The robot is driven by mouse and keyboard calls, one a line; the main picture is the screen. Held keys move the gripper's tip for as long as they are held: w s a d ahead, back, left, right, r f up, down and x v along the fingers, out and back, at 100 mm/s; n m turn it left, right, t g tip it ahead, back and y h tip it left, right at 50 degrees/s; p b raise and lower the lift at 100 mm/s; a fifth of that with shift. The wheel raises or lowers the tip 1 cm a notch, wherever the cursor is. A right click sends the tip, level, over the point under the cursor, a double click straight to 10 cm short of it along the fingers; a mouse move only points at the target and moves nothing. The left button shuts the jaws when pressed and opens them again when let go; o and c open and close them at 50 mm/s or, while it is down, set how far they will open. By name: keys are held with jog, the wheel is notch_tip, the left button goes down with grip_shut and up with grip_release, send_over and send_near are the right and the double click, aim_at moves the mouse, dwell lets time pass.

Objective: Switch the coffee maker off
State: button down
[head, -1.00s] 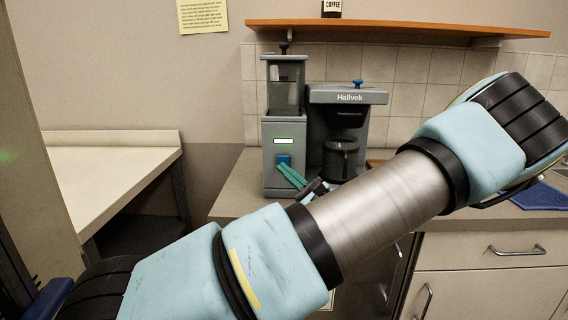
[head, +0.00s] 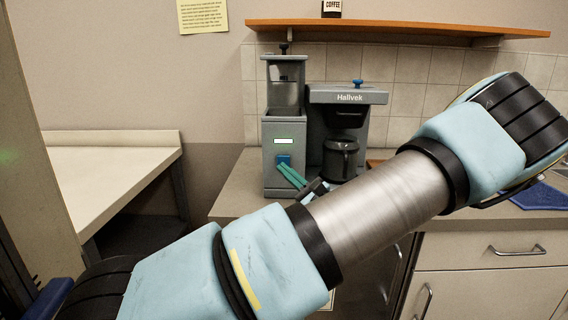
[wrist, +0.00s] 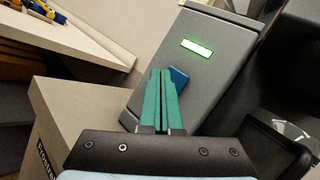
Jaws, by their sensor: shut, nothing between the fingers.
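The grey coffee maker (head: 347,97), marked "Halivek", stands on the counter with a dark carafe (head: 340,160) in its bay. Its left tower (head: 271,133) carries a lit pale-green display (head: 283,141) and a blue switch (head: 284,160) below it. The display (wrist: 197,48) and part of the blue switch (wrist: 179,77) also show in the wrist view. My gripper (head: 283,167) has green fingers, shut and empty, with their tips at the switch. In the wrist view my gripper (wrist: 160,74) covers the switch's left part. I cannot tell whether the tips touch it.
A wooden shelf (head: 400,28) with a coffee jar (head: 332,9) hangs above the machine. A blue mat (head: 540,196) lies on the counter at right. My arm crosses in front of the counter.

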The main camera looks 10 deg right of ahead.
jog(key=shift+w, duration=0.15)
jog(key=shift+w+d, duration=0.1)
jog(key=shift+w, duration=0.2)
jog(key=shift+w+d, duration=0.1)
jog(key=shift+w, duration=0.35)
dwell(0.9)
jog(key=shift+p, duration=0.3)
jog(key=shift+s+a+p, duration=0.2)
jog(key=shift+s+p, duration=0.1)
jog(key=shift+s, duration=0.6)
jog(key=s+a+p, duration=0.1)
jog(key=s+p, duration=0.1)
jog(key=s, duration=0.4)
